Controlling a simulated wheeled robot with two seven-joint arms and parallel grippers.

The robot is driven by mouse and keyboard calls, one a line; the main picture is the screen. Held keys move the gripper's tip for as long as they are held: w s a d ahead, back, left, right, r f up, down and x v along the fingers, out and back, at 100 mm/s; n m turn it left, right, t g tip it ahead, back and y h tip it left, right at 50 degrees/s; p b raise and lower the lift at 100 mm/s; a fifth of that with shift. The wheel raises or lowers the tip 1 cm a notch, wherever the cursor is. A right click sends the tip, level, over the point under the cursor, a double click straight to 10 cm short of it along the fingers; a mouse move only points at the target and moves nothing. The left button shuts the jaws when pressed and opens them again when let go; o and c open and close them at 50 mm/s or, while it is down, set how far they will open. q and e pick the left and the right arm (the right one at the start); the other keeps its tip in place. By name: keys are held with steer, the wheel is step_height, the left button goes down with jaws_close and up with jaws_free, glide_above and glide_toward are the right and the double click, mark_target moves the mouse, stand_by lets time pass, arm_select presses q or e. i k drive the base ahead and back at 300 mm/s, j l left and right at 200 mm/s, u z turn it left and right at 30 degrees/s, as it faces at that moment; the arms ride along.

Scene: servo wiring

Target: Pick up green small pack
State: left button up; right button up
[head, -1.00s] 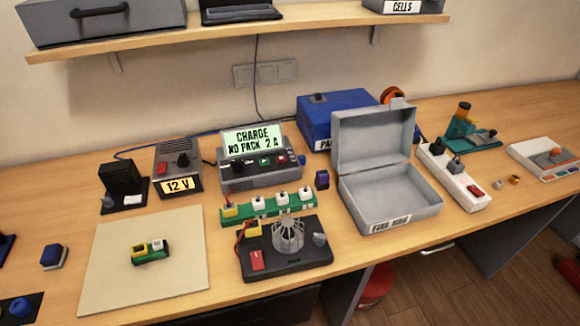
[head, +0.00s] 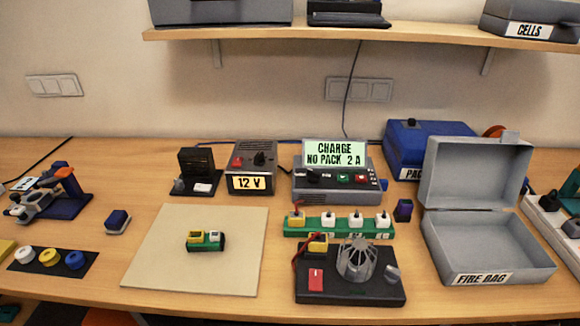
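The green small pack (head: 206,243) lies on the beige mat (head: 160,275) at the left centre of the bench. It is a low green block with a yellow connector and a white connector on top and a dark part at its right end. It stands alone, with nothing touching it but the mat. Neither of my grippers shows in the head view.
Right of the mat stand a long green strip with several connectors (head: 340,229) and a black fan unit (head: 350,289). An open grey fire bag box (head: 485,250) is further right. A charger (head: 335,183) reads "NO PACK 2 A". The mat around the pack is clear.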

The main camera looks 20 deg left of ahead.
mark_target(197, 240)
steer(key=u, duration=1.25)
